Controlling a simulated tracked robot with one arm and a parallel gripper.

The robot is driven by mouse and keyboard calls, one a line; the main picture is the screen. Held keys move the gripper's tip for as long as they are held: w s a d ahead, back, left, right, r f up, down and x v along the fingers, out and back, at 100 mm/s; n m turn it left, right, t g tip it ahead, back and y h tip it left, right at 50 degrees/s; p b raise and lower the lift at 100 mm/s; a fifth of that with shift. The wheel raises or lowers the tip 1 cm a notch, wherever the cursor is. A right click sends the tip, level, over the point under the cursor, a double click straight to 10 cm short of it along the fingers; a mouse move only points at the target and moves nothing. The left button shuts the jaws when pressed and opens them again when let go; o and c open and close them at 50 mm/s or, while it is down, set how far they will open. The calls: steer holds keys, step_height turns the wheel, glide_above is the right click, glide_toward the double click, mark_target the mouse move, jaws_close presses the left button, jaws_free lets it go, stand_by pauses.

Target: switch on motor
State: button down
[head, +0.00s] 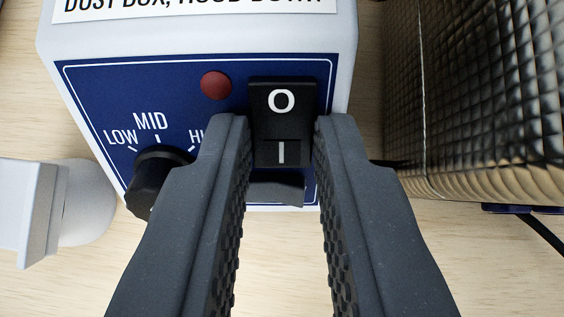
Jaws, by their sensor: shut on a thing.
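The motor switch (281,104) is a black rocker marked O at the top and I at the bottom. It sits on the blue front panel (110,95) of a pale grey box. My gripper (282,135) has one finger on each side of the rocker, shut on it. The fingers hide the panel beside and below the switch. The O face shows large and the I face looks short. I cannot tell for certain which side is pressed. The round red lamp (216,85) left of the switch looks dull and unlit.
A black speed knob (156,180) with LOW and MID marks sits left of my gripper. A white rounded object (75,205) stands at the far left. A dark quilted block (475,90) stands at the right, with a dark cable (542,233) below it. Pale wooden bench shows in front.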

steer(key=shift+s+f+t+b, duration=0.15)
steer(key=shift+f+t+b, duration=0.1)
steer(key=shift+t+b, duration=0.25)
steer(key=shift+f+t+b, duration=0.1)
steer(key=shift+t+b, duration=0.35)
steer(key=shift+t, duration=0.45)
steer(key=c, duration=1.3)
jaws_free()
steer(key=shift+s, duration=0.1)
steer(key=p+v, duration=0.2)
steer(key=v, duration=1.1)
steer(key=shift+s+a+p, duration=0.15)
steer(key=shift+s+p, duration=0.15)
steer(key=shift+s, duration=0.05)
